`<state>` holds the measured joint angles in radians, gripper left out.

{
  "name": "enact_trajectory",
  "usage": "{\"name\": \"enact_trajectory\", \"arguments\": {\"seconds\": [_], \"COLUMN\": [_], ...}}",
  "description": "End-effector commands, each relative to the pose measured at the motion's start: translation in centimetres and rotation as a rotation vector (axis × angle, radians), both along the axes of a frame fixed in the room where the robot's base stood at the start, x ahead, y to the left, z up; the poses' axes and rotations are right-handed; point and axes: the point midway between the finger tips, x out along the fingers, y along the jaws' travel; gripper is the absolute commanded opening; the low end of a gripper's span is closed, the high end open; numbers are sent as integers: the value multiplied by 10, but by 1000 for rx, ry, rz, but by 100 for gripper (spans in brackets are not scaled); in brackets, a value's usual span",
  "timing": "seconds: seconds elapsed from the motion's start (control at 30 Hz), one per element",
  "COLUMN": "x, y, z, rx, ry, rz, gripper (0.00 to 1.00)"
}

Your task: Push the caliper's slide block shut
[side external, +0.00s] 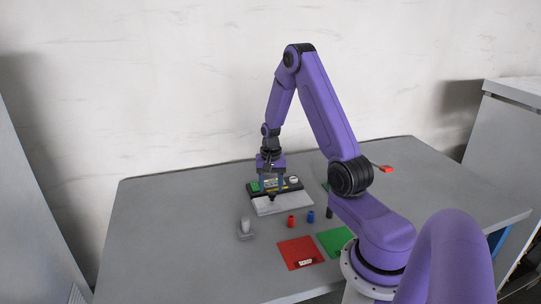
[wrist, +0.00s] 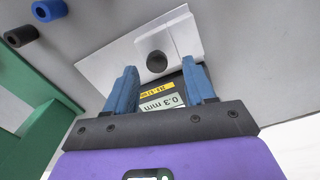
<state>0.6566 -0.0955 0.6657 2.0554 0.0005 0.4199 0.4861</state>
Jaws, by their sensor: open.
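A pale flat metal piece (side external: 284,205) with a black round knob (side external: 272,198) lies on the table; I cannot tell for sure that it is the caliper. In the wrist view the pale piece (wrist: 120,66) shows a raised edge near the knob (wrist: 157,61). Which part is the slide block is unclear. My gripper (side external: 271,189) points down over it, beside a dark case. In the wrist view my gripper (wrist: 159,68) has its two blue fingers apart, one on each side of the knob. Nothing is held. Whether the fingertips touch anything is unclear.
The dark case (wrist: 150,88) carries yellow and "0.3 mm" labels. Red (side external: 291,221) and blue (side external: 311,216) cylinders stand in front, near a red mat (side external: 290,251) and a green mat (side external: 334,241). A grey holder (side external: 246,232) stands left. The table's left side is clear.

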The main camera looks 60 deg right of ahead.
Motion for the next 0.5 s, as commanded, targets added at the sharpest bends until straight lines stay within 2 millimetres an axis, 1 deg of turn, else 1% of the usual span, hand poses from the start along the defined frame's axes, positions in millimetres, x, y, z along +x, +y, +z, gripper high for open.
{"name": "enact_trajectory", "arguments": {"seconds": [0.03,0.27,0.5], "x": [1,1,2], "y": [-1,0,0], "z": [11,54,103], "rx": [-3,-4,-4], "ry": [-5,-6,-7], "rz": [0,0,2], "gripper": [54,54,54]}}
